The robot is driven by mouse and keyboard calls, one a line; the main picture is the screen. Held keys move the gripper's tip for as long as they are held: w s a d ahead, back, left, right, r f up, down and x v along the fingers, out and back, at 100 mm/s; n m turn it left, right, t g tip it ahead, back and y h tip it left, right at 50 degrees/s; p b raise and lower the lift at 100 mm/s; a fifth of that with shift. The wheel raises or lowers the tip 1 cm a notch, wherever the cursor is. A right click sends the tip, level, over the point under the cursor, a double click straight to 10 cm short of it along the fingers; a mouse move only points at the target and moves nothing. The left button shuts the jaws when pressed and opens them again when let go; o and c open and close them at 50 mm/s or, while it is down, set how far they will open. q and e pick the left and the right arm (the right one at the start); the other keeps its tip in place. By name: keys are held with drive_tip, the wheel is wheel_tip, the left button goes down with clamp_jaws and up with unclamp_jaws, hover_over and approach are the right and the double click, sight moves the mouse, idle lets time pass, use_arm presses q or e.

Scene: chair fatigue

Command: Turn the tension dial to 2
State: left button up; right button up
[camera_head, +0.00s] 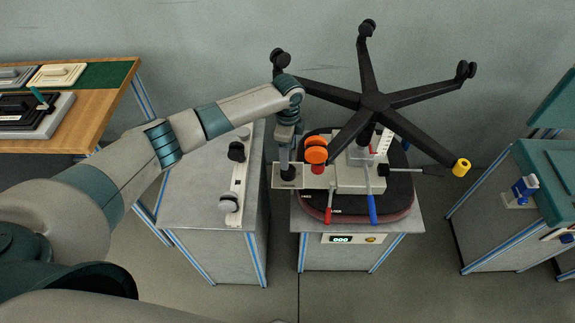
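An office chair lies upside down on a grey stand, with its black five-armed base (374,101) uppermost. A light mechanism box (362,177) sits on the dark seat (402,194). An orange two-lobed knob (316,149), possibly the tension dial, is at the box's left side; no number on it can be read. My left gripper (287,172) points down just left of the orange knob, over a light plate with a dark round part. Its fingers are too small and covered to tell whether they are open or touching anything. My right gripper is not in view.
A red lever (329,203) and a blue lever (371,208) stick out in front of the box. A grey cabinet (200,195) with dark and light knobs stands left. A wooden table (98,112) is far left; a green-topped bench (548,165) is right, with floor between.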

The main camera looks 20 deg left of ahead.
sight(288, 173)
use_arm(q)
wheel_tip(288, 173, down, 8)
drive_tip(key=shift+f+p, duration=0.25)
drive_tip(key=shift+p, duration=0.35)
drive_tip(key=c, duration=1.1)
